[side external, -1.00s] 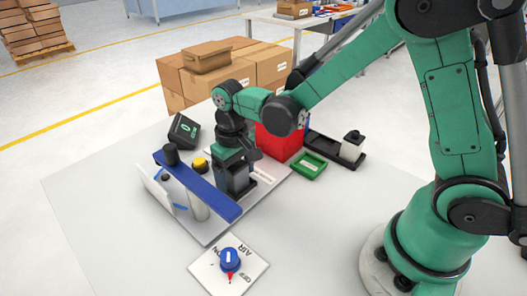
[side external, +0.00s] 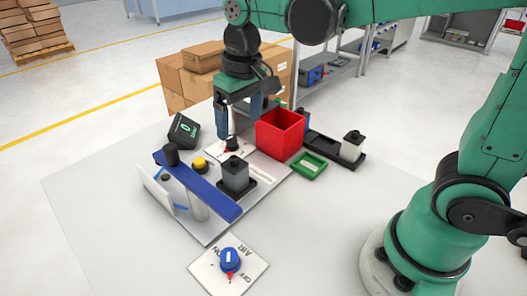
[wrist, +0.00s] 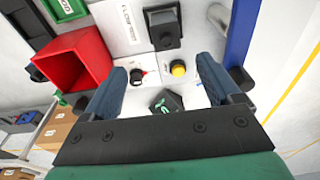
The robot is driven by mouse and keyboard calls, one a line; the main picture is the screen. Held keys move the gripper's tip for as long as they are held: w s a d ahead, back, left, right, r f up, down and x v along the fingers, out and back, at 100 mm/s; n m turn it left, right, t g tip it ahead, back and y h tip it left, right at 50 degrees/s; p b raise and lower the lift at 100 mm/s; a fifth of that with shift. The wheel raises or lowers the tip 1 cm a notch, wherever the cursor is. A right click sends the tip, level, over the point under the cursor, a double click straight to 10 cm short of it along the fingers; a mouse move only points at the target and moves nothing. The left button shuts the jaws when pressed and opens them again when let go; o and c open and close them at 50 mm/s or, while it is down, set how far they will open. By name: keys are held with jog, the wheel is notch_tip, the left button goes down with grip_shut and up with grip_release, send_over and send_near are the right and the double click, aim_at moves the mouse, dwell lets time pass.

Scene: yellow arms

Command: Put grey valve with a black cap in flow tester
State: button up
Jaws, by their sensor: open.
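The dark grey valve with a black cap (side external: 236,178) stands upright in the black square holder on the white flow tester board (side external: 268,182). It also shows at the top of the wrist view (wrist: 164,30). My gripper (side external: 240,132) is open and empty, raised above and behind the valve, over the back part of the board. In the wrist view my gripper (wrist: 160,80) has its two blue fingers wide apart with nothing between them. A lighter valve with a black cap (side external: 352,148) stands in a long black tray at the right.
A red bin (side external: 280,135) and a green tray (side external: 310,167) stand right of the board. A blue bar (side external: 200,187), yellow button (side external: 199,163), small knob (side external: 232,147) and black display (side external: 184,130) surround the tester. A blue air dial (side external: 230,260) is in front.

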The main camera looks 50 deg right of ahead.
jog(key=s+d+f+t, duration=0.1)
jog(key=s+d+t, duration=0.3)
jog(key=s+t, duration=0.2)
jog(key=shift+f, duration=0.35)
jog(key=shift+c, duration=0.2)
